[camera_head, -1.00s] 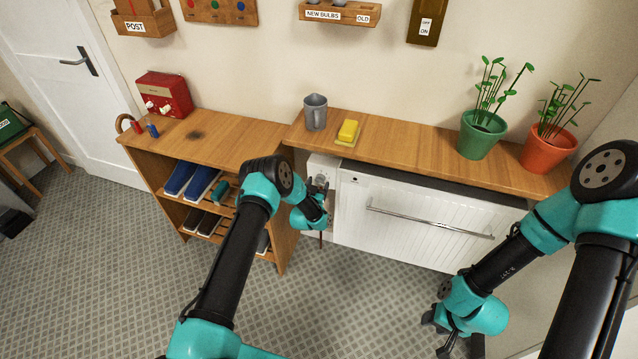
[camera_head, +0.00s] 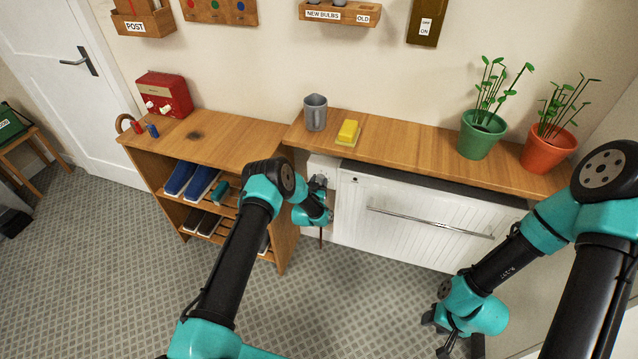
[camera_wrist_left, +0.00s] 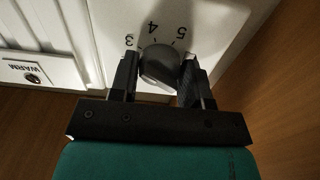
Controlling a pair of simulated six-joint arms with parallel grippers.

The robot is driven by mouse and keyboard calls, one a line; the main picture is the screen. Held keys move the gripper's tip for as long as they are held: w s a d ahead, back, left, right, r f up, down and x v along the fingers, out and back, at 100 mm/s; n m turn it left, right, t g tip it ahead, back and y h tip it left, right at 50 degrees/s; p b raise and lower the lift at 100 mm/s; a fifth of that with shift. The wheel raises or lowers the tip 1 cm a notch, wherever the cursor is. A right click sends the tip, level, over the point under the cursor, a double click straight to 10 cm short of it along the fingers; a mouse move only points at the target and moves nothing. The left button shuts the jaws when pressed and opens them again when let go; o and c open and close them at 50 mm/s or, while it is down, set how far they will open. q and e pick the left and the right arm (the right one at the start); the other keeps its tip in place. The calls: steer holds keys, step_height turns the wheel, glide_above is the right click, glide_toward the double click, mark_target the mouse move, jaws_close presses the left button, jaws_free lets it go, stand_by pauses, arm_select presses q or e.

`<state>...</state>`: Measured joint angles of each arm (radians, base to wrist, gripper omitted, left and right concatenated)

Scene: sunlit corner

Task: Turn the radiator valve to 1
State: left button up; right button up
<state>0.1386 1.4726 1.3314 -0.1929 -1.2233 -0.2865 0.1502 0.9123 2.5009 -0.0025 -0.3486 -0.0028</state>
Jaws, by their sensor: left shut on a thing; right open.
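The radiator valve is a grey knob (camera_wrist_left: 158,66) on a white plate marked with numbers, in the left wrist view. The numbers 3, 4 and 5 show around its far side; 1 is not visible there. My left gripper (camera_wrist_left: 160,75) is shut on the knob, one finger on each side. In the head view my left gripper (camera_head: 319,187) is at the white plate (camera_head: 322,165) left of the white radiator (camera_head: 420,215), and it hides the knob. My right gripper (camera_head: 440,335) is open and empty, low at the right over the floor.
A shoe rack (camera_head: 225,150) stands to the left. A WARM label (camera_wrist_left: 28,73) shows beside the valve plate.

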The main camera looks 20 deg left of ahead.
arm_select(q)
steer(key=shift+n, duration=0.3)
steer(key=shift+c, duration=0.2)
steer(key=n, duration=0.7)
steer(key=shift+d+n, duration=0.1)
steer(key=shift+n, duration=0.2)
steer(key=n, duration=0.3)
steer(key=shift+n, duration=0.3)
steer(key=n, duration=0.4)
steer(key=shift+r, duration=0.1)
steer(key=o, duration=0.9)
